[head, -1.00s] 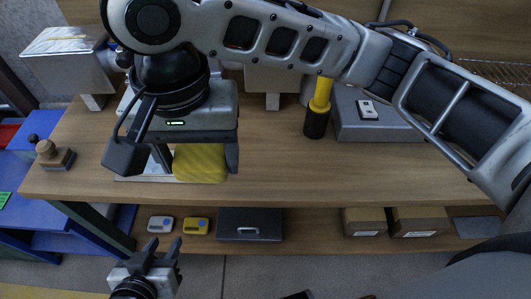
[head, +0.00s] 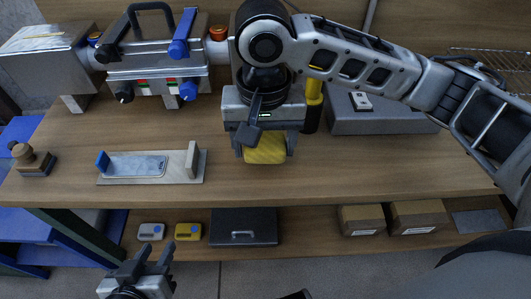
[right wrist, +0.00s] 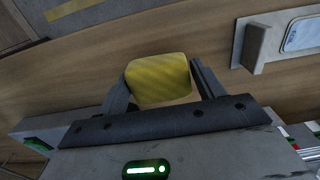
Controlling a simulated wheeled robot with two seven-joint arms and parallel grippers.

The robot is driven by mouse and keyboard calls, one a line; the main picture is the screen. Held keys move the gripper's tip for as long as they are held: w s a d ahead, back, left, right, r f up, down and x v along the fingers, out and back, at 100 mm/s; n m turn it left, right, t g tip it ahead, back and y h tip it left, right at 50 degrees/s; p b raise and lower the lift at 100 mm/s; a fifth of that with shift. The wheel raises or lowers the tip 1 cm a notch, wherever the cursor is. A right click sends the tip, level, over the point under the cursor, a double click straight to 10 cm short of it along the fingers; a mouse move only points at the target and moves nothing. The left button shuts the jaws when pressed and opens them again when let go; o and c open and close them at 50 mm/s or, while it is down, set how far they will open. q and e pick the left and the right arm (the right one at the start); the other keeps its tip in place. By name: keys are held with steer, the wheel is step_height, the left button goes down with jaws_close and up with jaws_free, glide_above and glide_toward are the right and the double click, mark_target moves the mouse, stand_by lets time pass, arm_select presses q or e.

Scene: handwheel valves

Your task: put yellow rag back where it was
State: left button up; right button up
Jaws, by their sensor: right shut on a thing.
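The yellow rag (head: 265,150) is a folded pad between the fingers of my right gripper (head: 264,148), over the middle of the workbench. In the right wrist view the rag (right wrist: 159,79) sits between the two fingertips of the right gripper (right wrist: 160,84). Whether the rag touches the bench top I cannot tell. My left gripper (head: 140,258) is low at the front, below the bench top, with its two fingers apart and nothing between them.
A plate with a phone-like slab (head: 136,166) and upright end blocks lies left of the rag. A metal valve body (head: 160,60) with blue handles stands behind it. A black-and-yellow cylinder (head: 313,105) and grey box (head: 380,112) are right. The front bench strip is clear.

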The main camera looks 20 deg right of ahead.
mark_target(266, 155)
steer(key=f, duration=0.3)
steer(key=shift+d+b, duration=0.2)
steer(key=shift+b, duration=0.15)
steer(key=shift+f, duration=0.25)
steer(key=o, duration=0.9)
steer(key=shift+o, duration=0.2)
